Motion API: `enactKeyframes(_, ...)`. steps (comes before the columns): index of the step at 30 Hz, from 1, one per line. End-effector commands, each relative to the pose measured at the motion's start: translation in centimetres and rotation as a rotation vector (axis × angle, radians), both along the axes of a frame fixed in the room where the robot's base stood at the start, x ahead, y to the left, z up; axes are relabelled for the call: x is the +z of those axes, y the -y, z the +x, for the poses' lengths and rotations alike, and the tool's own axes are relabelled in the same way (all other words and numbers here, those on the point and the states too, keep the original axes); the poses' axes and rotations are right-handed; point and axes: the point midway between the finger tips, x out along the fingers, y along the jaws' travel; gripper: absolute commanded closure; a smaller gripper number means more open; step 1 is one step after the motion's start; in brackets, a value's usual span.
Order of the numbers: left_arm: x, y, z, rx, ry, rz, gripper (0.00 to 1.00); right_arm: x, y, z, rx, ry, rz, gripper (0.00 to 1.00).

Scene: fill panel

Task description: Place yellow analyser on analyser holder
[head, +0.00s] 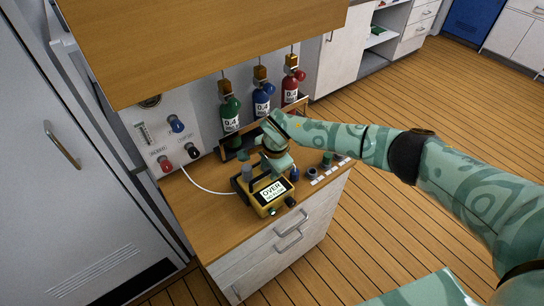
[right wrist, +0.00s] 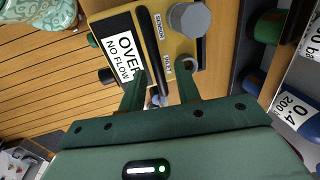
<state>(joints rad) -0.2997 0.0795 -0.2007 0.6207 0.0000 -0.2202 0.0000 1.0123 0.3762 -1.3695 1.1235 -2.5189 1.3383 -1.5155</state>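The yellow analyser (head: 268,196) is by the front edge of the wooden counter, its display reading OVER. It fills the upper middle of the right wrist view (right wrist: 178,48), with a grey knob and a black bar on its face. My right gripper (head: 274,168) is directly above and behind the analyser in the head view. In the right wrist view its two fingers (right wrist: 163,72) are apart, on either side of the black bar, with gaps visible. I cannot make out the analyser holder for certain. My left gripper is out of view.
Green (head: 230,112), blue (head: 262,98) and red (head: 291,86) bottles stand behind a dark-edged rack (head: 236,155) at the back. Small dark caps (head: 327,162) line the counter's right. A white hose (head: 205,188) runs across the left. An overhead cabinet (head: 200,40) overhangs.

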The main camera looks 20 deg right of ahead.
Motion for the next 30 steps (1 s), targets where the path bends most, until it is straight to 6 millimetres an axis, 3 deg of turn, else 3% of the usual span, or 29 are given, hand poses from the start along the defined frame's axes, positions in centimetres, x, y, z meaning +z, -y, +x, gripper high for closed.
enactKeyframes(1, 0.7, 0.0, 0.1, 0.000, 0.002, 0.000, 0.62, 1.6, 0.2, -0.1, 0.002, 0.005, -0.001, 0.67)
enactKeyframes(6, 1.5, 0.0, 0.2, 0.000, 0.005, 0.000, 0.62, 5.7, 0.4, -0.9, 0.002, 0.005, 0.000, 0.67)
enactKeyframes(12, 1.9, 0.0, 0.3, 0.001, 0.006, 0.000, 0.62, 8.9, 0.6, -1.5, 0.000, 0.002, 0.000, 0.67)
enactKeyframes(17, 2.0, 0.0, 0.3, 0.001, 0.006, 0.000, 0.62, 9.8, 0.7, -1.8, -0.001, -0.001, 0.000, 0.67)
enactKeyframes(30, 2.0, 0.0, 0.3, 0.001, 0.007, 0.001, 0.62, 9.8, 0.7, -1.8, -0.001, -0.001, 0.000, 0.67)
